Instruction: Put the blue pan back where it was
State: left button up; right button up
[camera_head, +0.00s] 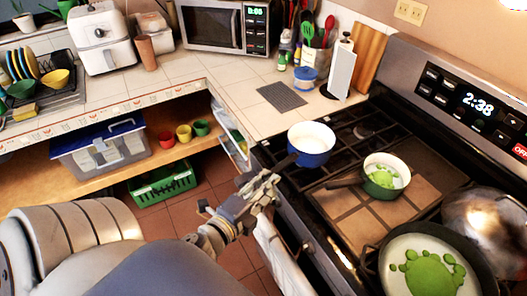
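The blue pan (313,157), white inside, sits upright on the stove's grate at the burner nearest the tiled counter. Its dark handle points toward the lower left, over the stove's front edge. My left gripper (270,187) is at the stove's front edge, just below the handle's end. The gripper looks empty, but I cannot tell how far its fingers are apart or whether they touch the handle. My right gripper is not in view.
A small green pot (384,180) and a large dark pan (430,240), both with green contents, stand on the stove. A shiny metal pot (485,225) is at the right. A grey mat (281,96), a blue-and-white container (305,79) and a paper towel roll (342,70) are on the counter.

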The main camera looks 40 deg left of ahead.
pick_arm(q)
jog(key=shift+s, duration=0.3)
jog(key=f+n+g, duration=0.1)
jog(key=f, duration=0.6)
jog(key=s+a+f+n+g, duration=0.1)
jog(key=f, duration=0.6)
jog(key=s+a+f+n+g, duration=0.1)
jog(key=f+n+g, duration=0.1)
jog(key=f, duration=0.5)
jog(key=shift+s+y, duration=0.25)
jog(key=shift+y, duration=0.05)
jog(key=s+f+n+g, duration=0.2)
jog(key=s+f, duration=0.1)
jog(key=f, duration=0.4)
jog(key=s+f+n+g, duration=0.2)
jog(key=s+f, duration=0.1)
jog(key=f, duration=0.4)
jog(key=s+d+f+n+g, duration=0.3)
jog(key=s+f, duration=0.6)
jog(key=s, duration=0.2)
jog(key=s+d+f+n+g+h, duration=0.1)
jog(key=s+d+f+n+g, duration=0.2)
jog(key=s+f, duration=0.7)
jog(key=shift+s+d+f+n+g, duration=0.3)
jog(key=shift+s+n+g, duration=0.15)
jog(key=shift+s, duration=0.7)
